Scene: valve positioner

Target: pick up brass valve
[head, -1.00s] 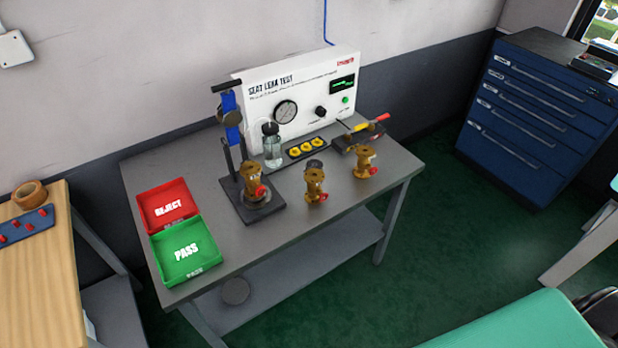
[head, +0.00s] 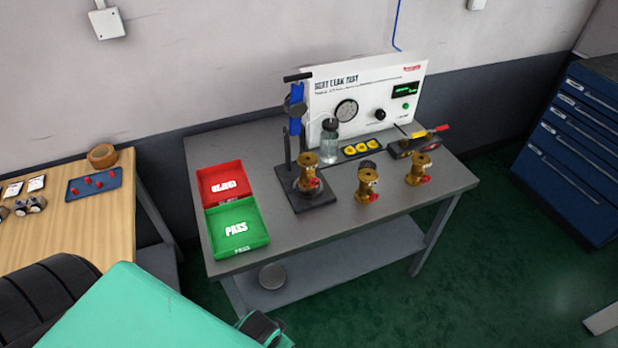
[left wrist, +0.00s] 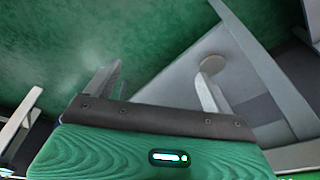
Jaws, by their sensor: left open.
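Three brass valves with red parts stand upright on the grey bench (head: 300,240). One valve (head: 307,172) is on the black base of the test stand, a second valve (head: 367,184) is in the middle, and a third valve (head: 419,168) is to the right. In the left wrist view, my left gripper (left wrist: 155,88) is open and empty, its two fingers apart over the floor and lower shelf. No valve shows there. In the head view, my teal left arm is at the lower left, well short of the valves. My right gripper is out of view.
A red reject tray (head: 220,181) and green pass tray (head: 237,228) are at the bench's left. The seat leak test box (head: 365,95) stands behind, with a glass jar (head: 330,142) before it. A wooden table (head: 80,220) is left; blue drawers (head: 580,150) are right.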

